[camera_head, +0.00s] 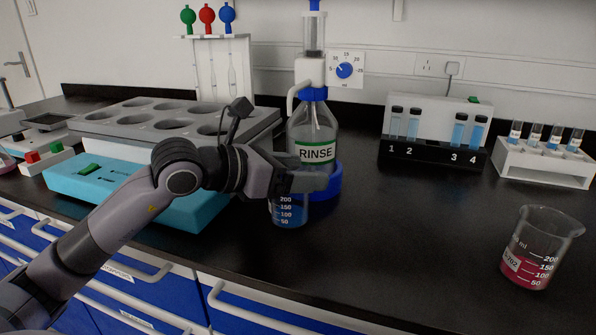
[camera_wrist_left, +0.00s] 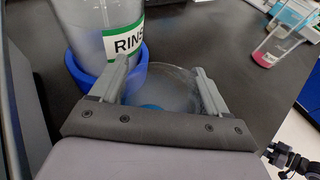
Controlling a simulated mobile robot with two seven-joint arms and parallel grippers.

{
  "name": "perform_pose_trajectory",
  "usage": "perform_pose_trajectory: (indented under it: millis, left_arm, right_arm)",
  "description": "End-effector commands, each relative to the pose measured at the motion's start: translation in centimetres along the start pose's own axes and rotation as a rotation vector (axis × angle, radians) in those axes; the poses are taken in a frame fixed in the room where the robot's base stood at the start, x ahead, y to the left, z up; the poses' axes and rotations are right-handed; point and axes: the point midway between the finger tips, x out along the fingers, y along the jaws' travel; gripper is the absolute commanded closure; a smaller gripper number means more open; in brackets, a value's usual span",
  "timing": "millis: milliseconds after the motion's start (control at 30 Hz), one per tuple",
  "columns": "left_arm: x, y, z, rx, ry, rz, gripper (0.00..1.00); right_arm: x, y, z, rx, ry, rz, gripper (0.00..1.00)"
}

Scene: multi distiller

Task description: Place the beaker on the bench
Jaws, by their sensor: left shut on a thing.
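A glass beaker with blue liquid (camera_head: 289,212) is at the bench's front middle, just in front of the rinse bottle. My left gripper (camera_head: 312,181) is shut on its upper part and hides its rim in the head view. In the left wrist view the beaker (camera_wrist_left: 165,88) sits between the two fingers of my left gripper (camera_wrist_left: 155,82). It looks upright; whether its base touches the bench (camera_head: 400,240) I cannot tell. A dark jointed part, perhaps of my right arm, shows at the left wrist view's lower right edge; its jaws cannot be made out.
The rinse bottle (camera_head: 312,132) in its blue holder (camera_head: 335,182) stands close behind the beaker. A beaker with red liquid (camera_head: 536,250) stands at right. Vial racks (camera_head: 432,152) are at the back right. A teal device (camera_head: 120,192) is at left.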

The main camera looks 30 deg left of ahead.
Motion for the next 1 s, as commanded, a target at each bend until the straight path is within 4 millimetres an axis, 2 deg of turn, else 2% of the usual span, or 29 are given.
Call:
perform_pose_trajectory:
  millis: [133,167,200,567,600,833,1000]
  left_arm:
    - [0.1,0.0,-0.5,0.000,-0.001,0.000,0.57]
    - [0.1,0.0,-0.3,0.000,0.000,0.000,0.15]
    - [0.1,0.0,-0.3,0.000,0.000,0.000,0.02]
    - [-0.1,0.0,0.2,0.000,0.001,0.000,0.00]
    - [-0.3,0.0,0.0,0.000,0.001,0.001,0.00]
    - [-2.8,0.1,-0.2,0.003,0.003,0.003,0.00]
    - [-4.6,0.1,-0.2,-0.002,0.002,0.002,0.00]
  right_arm:
    - [0.3,-0.1,0.3,-0.004,0.003,-0.003,0.57]
    - [0.2,-0.2,0.0,-0.005,0.004,-0.005,0.57]
    - [0.1,-0.3,-0.2,-0.005,0.007,-0.006,0.57]
    - [-0.1,-0.2,-1.3,-0.004,0.023,-0.005,0.57]
    - [0.1,-0.1,-1.0,-0.002,0.021,-0.004,0.57]
    - [0.6,-0.1,0.1,-0.007,0.009,-0.004,0.57]
    - [0.7,-0.4,-0.1,-0.012,0.015,-0.010,0.57]
